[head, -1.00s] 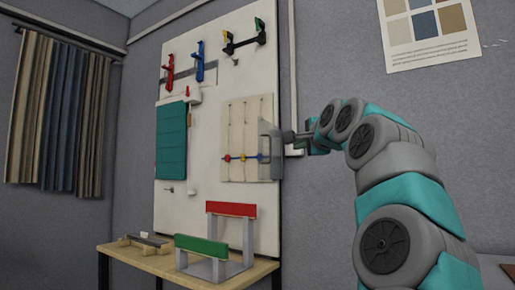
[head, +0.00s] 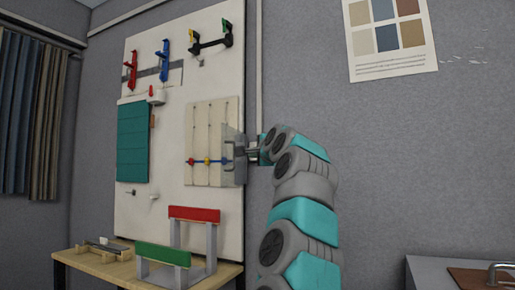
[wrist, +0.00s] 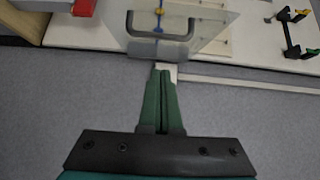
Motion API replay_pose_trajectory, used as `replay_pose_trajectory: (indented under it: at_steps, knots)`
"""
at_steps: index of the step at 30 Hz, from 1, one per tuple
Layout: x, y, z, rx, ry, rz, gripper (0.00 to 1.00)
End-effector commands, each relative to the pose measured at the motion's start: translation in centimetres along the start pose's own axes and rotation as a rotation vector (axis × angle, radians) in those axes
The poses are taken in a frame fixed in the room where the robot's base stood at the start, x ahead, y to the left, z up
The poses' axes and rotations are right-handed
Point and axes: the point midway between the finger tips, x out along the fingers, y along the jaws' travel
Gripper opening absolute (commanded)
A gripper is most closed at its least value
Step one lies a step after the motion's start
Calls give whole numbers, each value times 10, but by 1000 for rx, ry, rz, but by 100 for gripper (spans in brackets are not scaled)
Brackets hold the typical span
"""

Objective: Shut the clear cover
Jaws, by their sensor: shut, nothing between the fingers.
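The clear cover (head: 229,174) is a see-through panel at the right side of a cream slatted panel (head: 203,120) on the upright board. It appears to stand out at an angle from the board. In the wrist view the cover (wrist: 212,18) is at the top, with a grey U-shaped handle (wrist: 160,36) on it. My gripper (wrist: 162,68) has its green fingers shut and empty, just below the handle and the cover's edge. Contact with the cover cannot be told. In the head view my gripper (head: 250,152) is at the cover's right side, small and partly hidden.
The white board (head: 170,215) also carries a teal slatted panel (head: 132,150) and coloured hooks (head: 165,62). A wooden table (head: 95,262) below holds a red-topped stand (head: 194,214) and a green-topped stand (head: 163,254). A sink counter (head: 430,270) is at lower right.

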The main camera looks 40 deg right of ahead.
Motion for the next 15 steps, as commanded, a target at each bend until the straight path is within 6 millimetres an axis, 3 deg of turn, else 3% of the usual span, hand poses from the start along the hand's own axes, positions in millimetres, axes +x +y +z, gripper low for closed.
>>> replay_pose_trajectory:
  at_steps: [6, 15]
  knots:
    - [25, 1, 18, -3, 1, 3, 0]
    - [34, 1, 28, -1, 0, 1, 0]
